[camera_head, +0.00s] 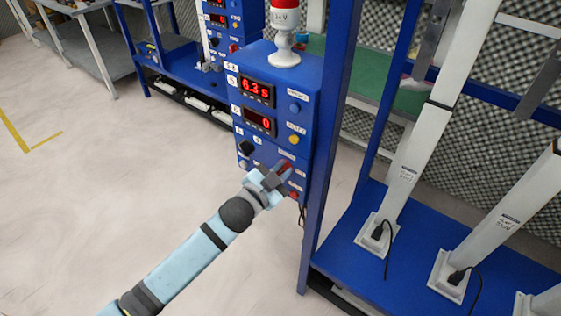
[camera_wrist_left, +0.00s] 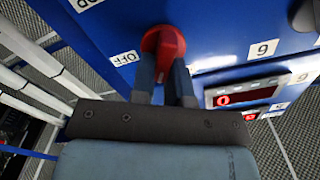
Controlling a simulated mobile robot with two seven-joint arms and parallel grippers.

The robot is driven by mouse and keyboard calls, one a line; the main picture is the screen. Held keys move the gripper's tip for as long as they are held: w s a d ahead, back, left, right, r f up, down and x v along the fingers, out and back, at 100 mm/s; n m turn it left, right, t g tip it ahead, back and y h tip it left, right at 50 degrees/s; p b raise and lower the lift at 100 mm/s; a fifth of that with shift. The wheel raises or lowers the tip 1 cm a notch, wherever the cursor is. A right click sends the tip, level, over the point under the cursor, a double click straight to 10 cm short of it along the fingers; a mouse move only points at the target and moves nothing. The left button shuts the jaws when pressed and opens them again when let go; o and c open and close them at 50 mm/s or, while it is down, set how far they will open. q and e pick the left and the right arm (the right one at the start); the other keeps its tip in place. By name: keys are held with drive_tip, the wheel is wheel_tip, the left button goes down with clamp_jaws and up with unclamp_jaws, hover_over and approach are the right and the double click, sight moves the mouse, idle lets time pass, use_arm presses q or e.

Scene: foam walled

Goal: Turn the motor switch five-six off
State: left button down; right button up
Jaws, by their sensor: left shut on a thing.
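The blue control box (camera_head: 285,115) stands at the post of a blue rack, with two lit red displays on its front. The red switch (camera_head: 285,167) is low on that front, partly hidden by my left gripper (camera_head: 268,179). In the left wrist view the red knob (camera_wrist_left: 163,42) sits between the two fingers of my left gripper (camera_wrist_left: 163,78), which is shut on it. An OFF label (camera_wrist_left: 124,58) is on the panel left of the knob there. The knob's exact turn angle is hard to tell. My right gripper is not in view.
A black knob (camera_head: 246,147) sits left of the red switch, and a yellow button (camera_head: 294,139) above it. A red and white lamp (camera_head: 285,35) tops the box. The blue rack post (camera_head: 329,140) stands close at the right. The floor (camera_head: 110,180) at the left is clear.

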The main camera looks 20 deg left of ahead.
use_arm(q)
drive_tip(key=m, duration=0.1)
drive_tip(key=m+p, duration=0.1)
drive_tip(key=shift+s+d+m, duration=0.1)
drive_tip(key=shift+d+m, duration=0.1)
drive_tip(key=shift+m, duration=0.2)
drive_tip(key=shift+d+f+m+p, duration=0.1)
drive_tip(key=shift+f+m+p, duration=0.25)
drive_tip(key=shift+m, duration=1.15)
drive_tip(key=shift+d+f+m+p, duration=0.1)
drive_tip(key=shift+m+p, duration=0.3)
drive_tip(key=shift+m, duration=1.1)
drive_tip(key=shift+f+m+p, duration=0.25)
drive_tip(key=shift+m+p, duration=0.15)
drive_tip(key=shift+m, duration=1.1)
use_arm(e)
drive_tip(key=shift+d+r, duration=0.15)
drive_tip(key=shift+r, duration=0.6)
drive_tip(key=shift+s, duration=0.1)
use_arm(q)
drive_tip(key=c, duration=1.1)
unclamp_jaws()
drive_tip(key=shift+s, duration=0.15)
